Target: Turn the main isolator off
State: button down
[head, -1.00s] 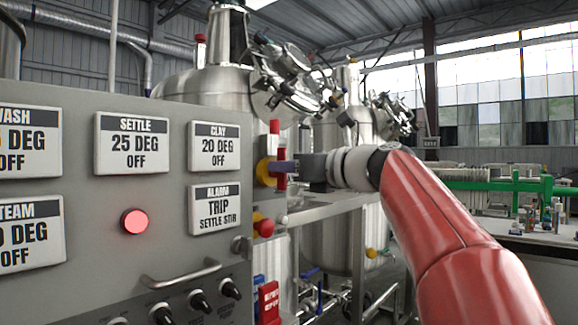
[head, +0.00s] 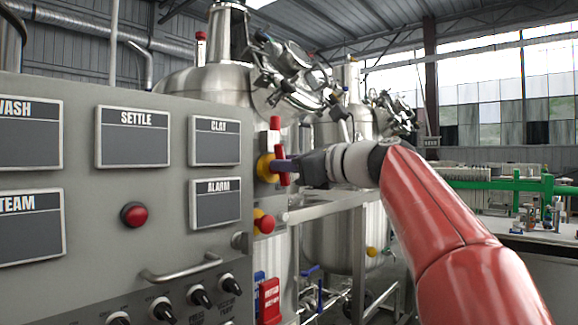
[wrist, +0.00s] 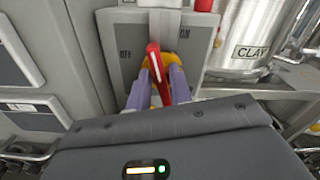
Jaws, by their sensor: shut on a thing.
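The main isolator is a red handle (head: 283,165) on a yellow base (head: 265,168), on the side of the grey control cabinet. My gripper (head: 290,166) reaches it from the right. In the wrist view the red handle (wrist: 155,68) stands between the two purple fingers of my gripper (wrist: 161,78), which is shut on it. The handle leans, its top to the left. The yellow base (wrist: 175,62) is partly hidden behind the fingers. The plate (wrist: 130,38) behind it reads OFF at the left, with ON lettering near its top.
The cabinet's display signs (head: 134,136) show only their titles over blank dark fields. A red lamp (head: 134,215) is dull. A red button on a yellow collar (head: 263,222) sits below the isolator. Steel tanks (head: 210,85) and a frame (head: 325,207) stand close behind.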

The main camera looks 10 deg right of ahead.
jog(key=n+b, duration=0.1)
jog(key=n, duration=0.2)
jog(key=n+b, duration=0.1)
jog(key=n, duration=0.3)
jog(key=f+n+b, duration=0.1)
jog(key=n, duration=0.3)
jog(key=shift+s+a+b, duration=0.25)
jog(key=shift+a+b, duration=0.05)
jog(key=shift+a, duration=0.1)
jog(key=shift+f+n+b, duration=0.15)
jog(key=shift+n+b, duration=0.5)
jog(key=shift+n, duration=1.25)
jog(key=c, duration=1.5)
grip_release()
jog(key=shift+o, duration=0.2)
jog(key=shift+s+d, duration=0.1)
jog(key=shift+s, duration=0.05)
